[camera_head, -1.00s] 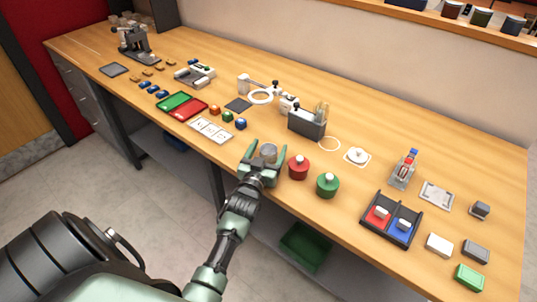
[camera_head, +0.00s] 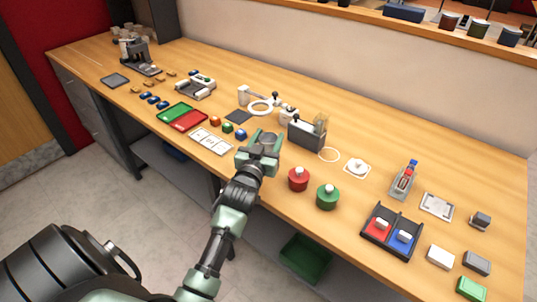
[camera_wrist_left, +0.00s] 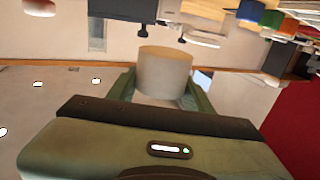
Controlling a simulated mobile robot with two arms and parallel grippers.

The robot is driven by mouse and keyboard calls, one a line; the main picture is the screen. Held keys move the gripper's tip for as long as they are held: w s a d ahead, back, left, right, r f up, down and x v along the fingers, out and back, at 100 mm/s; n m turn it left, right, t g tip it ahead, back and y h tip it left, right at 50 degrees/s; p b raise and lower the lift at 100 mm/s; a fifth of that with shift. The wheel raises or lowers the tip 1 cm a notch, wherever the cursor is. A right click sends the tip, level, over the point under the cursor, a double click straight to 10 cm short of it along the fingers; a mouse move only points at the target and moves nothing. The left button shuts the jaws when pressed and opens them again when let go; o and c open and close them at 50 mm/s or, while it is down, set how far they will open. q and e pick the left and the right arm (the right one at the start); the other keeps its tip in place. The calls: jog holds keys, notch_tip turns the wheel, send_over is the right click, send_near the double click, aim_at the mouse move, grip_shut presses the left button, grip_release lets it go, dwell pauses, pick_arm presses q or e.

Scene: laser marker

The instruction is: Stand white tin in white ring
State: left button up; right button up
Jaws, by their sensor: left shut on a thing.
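My left gripper (camera_head: 264,148) is shut on the white tin (camera_head: 268,138), which looks pale grey and roughly upright between the fingers. In the left wrist view the tin (camera_wrist_left: 165,72) is a plain pale cylinder between the green fingers. My right gripper is not in view.
A red tin (camera_head: 298,179) and a green tin (camera_head: 327,196) stand right of the gripper, near the front edge. The dark grey box (camera_head: 306,133) stands behind and right of it. A white round piece (camera_head: 357,167) lies on a white-outlined square beyond the ring.

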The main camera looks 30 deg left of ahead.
pick_arm(q)
notch_tip(320, 180, up, 11)
jog(key=s+d+f+m+h, duration=0.2)
jog(key=s+d+f+h, duration=0.1)
jog(key=s+d, duration=0.5)
jog(key=s+d+f+m+h, duration=0.1)
jog(key=s+d+f+h, duration=0.15)
jog(key=s+d, duration=0.65)
jog(key=w+a+r+n+y, duration=0.1)
jog(key=w+a+r+y, duration=0.1)
jog(key=w+a, duration=0.6)
jog(key=w+a+r+n+y, duration=0.2)
jog(key=w+a+r+y, duration=0.1)
jog(key=w+a, duration=0.6)
jog(key=shift+r, duration=0.3)
jog(key=shift+y, duration=0.25)
notch_tip(320, 180, down, 20)
jog(key=shift+r, duration=0.2)
jog(key=shift+f, duration=0.1)
